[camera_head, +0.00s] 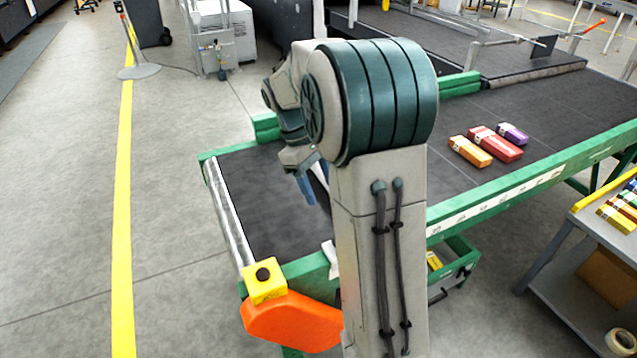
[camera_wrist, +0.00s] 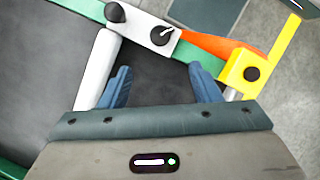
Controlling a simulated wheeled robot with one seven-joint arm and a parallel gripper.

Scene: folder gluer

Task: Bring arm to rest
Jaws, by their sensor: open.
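My arm stands in the middle of the head view, bent over the near left end of the conveyor table. My gripper (camera_head: 306,186) hangs above the dark belt (camera_head: 262,205), partly hidden behind my own arm. In the wrist view my gripper (camera_wrist: 163,88) shows two blue fingers spread wide apart, with only dark belt between them. It is open and empty. The fingertips point toward the table's green edge, which carries a white panel with black knobs (camera_wrist: 140,24).
A yellow box with a black button (camera_head: 264,282) and an orange guard (camera_head: 292,322) sit at the belt's near corner. Orange, red and purple boxes (camera_head: 495,143) lie on the belt to the right. A grey cart (camera_head: 590,250) stands at right. Open floor (camera_head: 60,200) lies left.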

